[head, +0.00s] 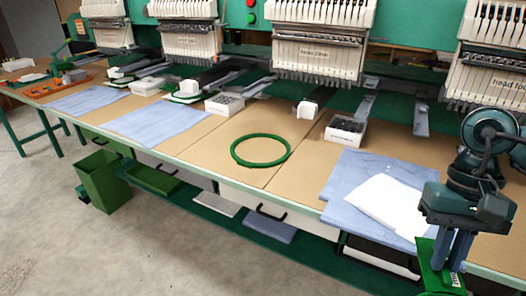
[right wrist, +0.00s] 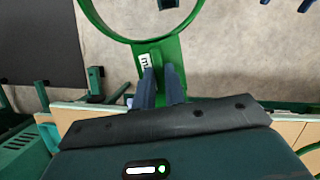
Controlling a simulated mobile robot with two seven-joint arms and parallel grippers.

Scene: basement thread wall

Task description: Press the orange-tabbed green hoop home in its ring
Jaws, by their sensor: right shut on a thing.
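A green ring (head: 260,151) lies flat and empty on the tan tabletop in the middle of the head view. My right gripper (head: 450,250) is at the lower right, in front of the table edge. It is shut on the flat tab of a green hoop (right wrist: 172,48), which carries a white label. The hoop's round part runs out of the top of the right wrist view, and only a bit of the green piece (head: 430,268) shows in the head view. I see no orange on it. My left gripper is not seen.
Blue cloth (head: 350,178) with white sheets (head: 388,203) lies on the table beside my right arm. A white box (head: 345,133) of dark parts stands right of the ring. Embroidery heads (head: 318,45) hang behind. A green bin (head: 105,180) stands on the floor at left.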

